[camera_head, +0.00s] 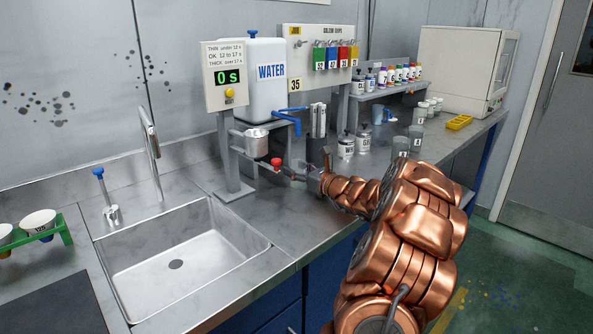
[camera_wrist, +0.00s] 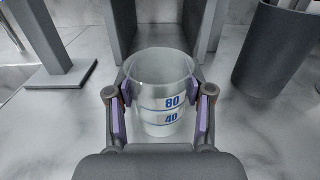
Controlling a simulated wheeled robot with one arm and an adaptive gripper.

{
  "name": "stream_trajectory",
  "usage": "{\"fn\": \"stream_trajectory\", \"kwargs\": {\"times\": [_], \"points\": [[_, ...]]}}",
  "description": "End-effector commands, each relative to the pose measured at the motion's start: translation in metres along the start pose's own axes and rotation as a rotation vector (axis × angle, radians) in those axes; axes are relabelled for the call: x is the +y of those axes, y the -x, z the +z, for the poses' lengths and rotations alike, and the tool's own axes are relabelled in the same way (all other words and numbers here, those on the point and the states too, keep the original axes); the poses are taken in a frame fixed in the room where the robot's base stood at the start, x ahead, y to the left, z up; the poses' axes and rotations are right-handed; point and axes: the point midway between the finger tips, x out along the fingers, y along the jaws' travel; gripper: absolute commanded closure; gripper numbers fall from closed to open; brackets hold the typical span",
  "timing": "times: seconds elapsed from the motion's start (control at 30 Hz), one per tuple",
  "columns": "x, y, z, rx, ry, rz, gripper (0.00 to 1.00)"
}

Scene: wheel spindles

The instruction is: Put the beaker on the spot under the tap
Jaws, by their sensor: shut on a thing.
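A clear beaker with blue 80 and 40 marks (camera_wrist: 165,92) stands upright between the purple pads of my gripper (camera_wrist: 160,112) in the wrist view. My gripper is shut on it. I cannot tell whether its base touches the counter. In the head view my gripper (camera_head: 303,172) is over the counter, right of the sink, and the beaker is not clearly distinguishable there. A blue tap (camera_head: 287,120) projects from the white WATER container (camera_head: 258,82), above and behind my gripper. No marked spot under the tap is clearly visible.
A dark grey cylinder (camera_wrist: 272,50) is close to the right. The sink (camera_head: 185,255) is at front left. Jars (camera_head: 346,146) stand farther right.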

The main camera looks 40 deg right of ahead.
Motion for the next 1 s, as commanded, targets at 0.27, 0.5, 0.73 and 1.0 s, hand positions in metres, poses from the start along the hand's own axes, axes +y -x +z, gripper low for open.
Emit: {"fn": "stream_trajectory", "kwargs": {"times": [0.27, 0.5, 0.73, 1.0], "points": [[0.001, 0.0, -0.001, 0.0, 0.0, 0.001, 0.25], [0.0, 0.0, -0.001, 0.0, 0.0, 0.001, 0.23], [-0.001, 0.002, 0.002, 0.0, 0.0, -0.001, 0.23], [-0.001, 0.05, 0.002, -0.001, -0.003, -0.004, 0.23]]}}
